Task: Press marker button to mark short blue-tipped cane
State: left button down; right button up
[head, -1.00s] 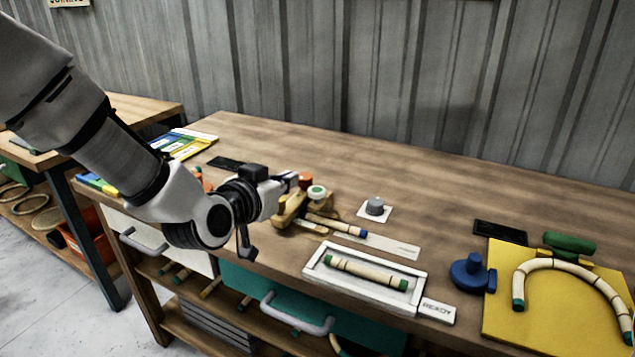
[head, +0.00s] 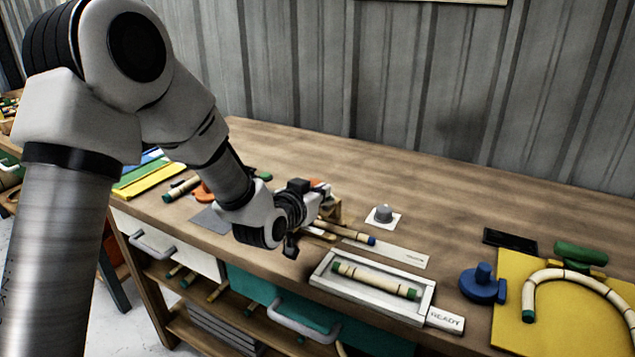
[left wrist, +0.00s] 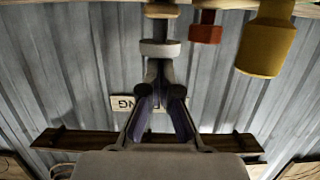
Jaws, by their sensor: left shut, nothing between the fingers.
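The short blue-tipped cane (head: 345,233) lies on the workbench, its blue end pointing right and its left end at a wooden fixture (head: 333,212) that my left gripper partly hides. My left gripper (head: 323,191) is shut and empty, beside the fixture's top in the head view. In the left wrist view, the shut fingertips (left wrist: 160,72) are at a round white cap (left wrist: 160,48); I cannot tell whether they touch it. A red cap (left wrist: 205,33) and a yellow cylinder (left wrist: 263,48) stand beside it. The white cap is hidden in the head view. My right gripper is not in view.
A grey knob on a white plate (head: 383,214) stands behind the cane. In front is a white tray (head: 325,283) with a green-tipped cane (head: 375,280). A blue knob (head: 482,283) and a yellow board (head: 510,325) with a bent cane are at right. The back of the bench is clear.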

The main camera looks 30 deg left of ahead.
pick_arm(q)
jog(key=shift+f, duration=0.15)
notch_tip(320, 180, down, 2)
jog(key=shift+s+f+b, duration=0.1)
jog(key=shift+f+b, duration=0.05)
jog(key=shift+b, duration=0.75)
jog(key=shift+d, duration=0.1)
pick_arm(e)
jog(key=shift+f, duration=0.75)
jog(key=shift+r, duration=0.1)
pick_arm(q)
jog(key=r+p, duration=0.4)
jog(key=shift+w+r, duration=0.1)
jog(key=shift+w, duration=0.15)
jog(key=b+v, duration=0.1)
jog(key=v, duration=0.9)
jog(key=shift+s+r, duration=0.2)
jog(key=shift+r, duration=0.1)
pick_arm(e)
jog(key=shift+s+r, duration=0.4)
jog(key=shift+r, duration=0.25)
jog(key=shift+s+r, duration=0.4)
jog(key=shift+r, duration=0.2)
